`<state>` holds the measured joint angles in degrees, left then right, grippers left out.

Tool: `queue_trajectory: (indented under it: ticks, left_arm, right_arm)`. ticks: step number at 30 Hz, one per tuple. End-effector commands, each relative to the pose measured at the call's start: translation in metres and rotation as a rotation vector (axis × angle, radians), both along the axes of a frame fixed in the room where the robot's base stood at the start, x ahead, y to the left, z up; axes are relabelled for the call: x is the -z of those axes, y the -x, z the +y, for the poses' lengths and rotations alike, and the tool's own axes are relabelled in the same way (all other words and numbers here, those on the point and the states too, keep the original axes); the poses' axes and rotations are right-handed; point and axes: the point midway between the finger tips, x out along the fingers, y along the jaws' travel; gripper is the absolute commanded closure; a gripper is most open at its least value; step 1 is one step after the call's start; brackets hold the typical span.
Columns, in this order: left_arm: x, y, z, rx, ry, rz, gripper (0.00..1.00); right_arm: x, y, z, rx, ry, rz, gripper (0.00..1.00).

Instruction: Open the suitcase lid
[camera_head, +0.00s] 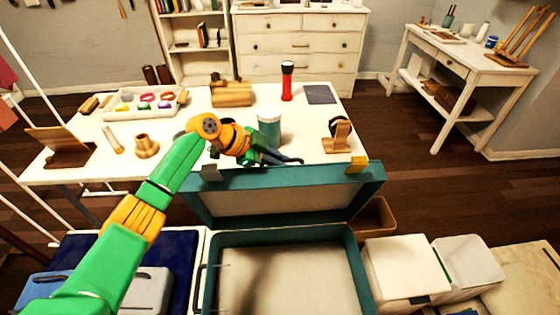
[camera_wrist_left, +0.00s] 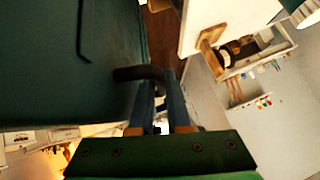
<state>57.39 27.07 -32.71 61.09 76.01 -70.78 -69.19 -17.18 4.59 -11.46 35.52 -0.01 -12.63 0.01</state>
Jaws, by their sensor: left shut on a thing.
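The teal suitcase lid (camera_head: 282,203) stands raised at the back of the suitcase base (camera_head: 216,268), its pale lining facing me. The base lies open below it with a pale inside. My left gripper (camera_head: 280,157) is at the lid's top edge, just right of its middle. In the left wrist view, my left gripper's blue fingers (camera_wrist_left: 162,90) are shut on a dark bent handle (camera_wrist_left: 138,73) at the lid's teal outer face (camera_wrist_left: 50,90). Its hold is partly hidden in the head view. My right gripper is not in view.
A white table (camera_head: 95,160) stands close behind the lid, with a teal-and-white cup (camera_head: 269,128), a red flashlight (camera_head: 287,85) and a headphone stand (camera_head: 338,138). White boxes (camera_head: 405,268) are right of the base. A brown bin (camera_head: 375,218) is behind them.

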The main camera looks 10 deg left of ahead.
Motion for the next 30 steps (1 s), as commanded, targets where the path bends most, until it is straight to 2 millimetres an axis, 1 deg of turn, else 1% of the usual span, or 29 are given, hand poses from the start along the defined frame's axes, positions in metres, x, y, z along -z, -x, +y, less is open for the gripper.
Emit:
queue_trajectory:
  ticks: [2,3,4,12,14,21,23,26,30]
  left_arm:
    - [0.000,0.000,0.000,0.000,-0.001,0.000,1.00]
    - [0.000,0.000,0.000,0.000,-0.001,0.000,0.80]
    - [0.000,0.000,0.000,0.000,-0.001,0.000,0.73]
    - [0.000,0.000,0.000,0.000,-0.001,0.000,0.73]
    - [-0.003,0.001,0.003,-0.001,0.000,-0.002,0.73]
    - [-0.034,0.022,0.033,-0.001,-0.003,-0.003,0.73]
    - [-0.041,0.025,0.038,-0.002,-0.002,-0.002,0.73]
    - [-0.047,0.029,0.042,0.000,-0.001,0.000,0.73]
    - [-0.048,0.029,0.043,0.000,-0.001,0.001,0.73]
  right_arm:
    - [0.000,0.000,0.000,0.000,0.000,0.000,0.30]
    - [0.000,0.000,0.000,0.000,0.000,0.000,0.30]
    - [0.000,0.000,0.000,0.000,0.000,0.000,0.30]
    - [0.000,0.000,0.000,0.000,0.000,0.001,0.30]
    - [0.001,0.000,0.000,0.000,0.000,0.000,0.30]
    - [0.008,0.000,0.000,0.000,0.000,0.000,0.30]
    - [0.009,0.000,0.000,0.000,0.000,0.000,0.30]
    - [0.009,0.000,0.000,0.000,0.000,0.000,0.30]
    - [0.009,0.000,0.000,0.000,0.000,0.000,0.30]
